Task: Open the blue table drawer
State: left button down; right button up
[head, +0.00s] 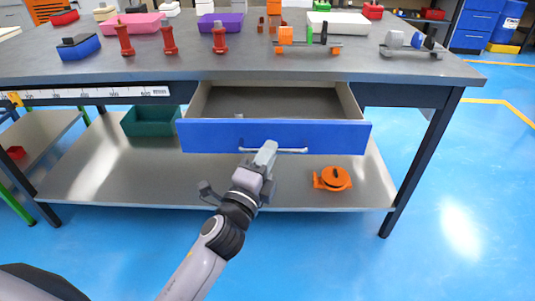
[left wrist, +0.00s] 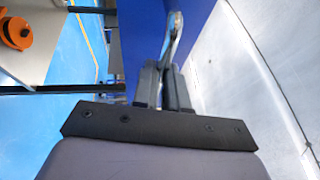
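The blue table drawer (head: 210,136) is pulled out from under the grey worktop, and its inside shows as bare grey metal. A thin silver handle (head: 292,151) runs across its blue front. My left gripper (head: 266,152) is at the left-middle part of this handle, in front of the drawer. In the left wrist view, the two dark fingers (left wrist: 163,84) are close together on the handle bar (left wrist: 173,38), beside the blue drawer front (left wrist: 202,25). The exact contact at the fingertips is partly hidden. My right gripper is not in view.
The worktop (head: 160,68) carries trays, red stands and clamp-like fixtures. A lower shelf (head: 100,165) holds a green bin (head: 150,121) and an orange round object (head: 332,179). A dark table leg (head: 425,160) stands at the right. The blue floor in front is clear.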

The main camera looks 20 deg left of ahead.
pick_arm(q)
jog(key=c, duration=1.2)
grip_release()
jog(key=shift+b+v, duration=0.5)
jog(key=shift+v, duration=3.05)
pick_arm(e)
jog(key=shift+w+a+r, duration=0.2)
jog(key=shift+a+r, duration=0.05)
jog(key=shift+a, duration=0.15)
pick_arm(q)
jog(key=shift+f, duration=0.1)
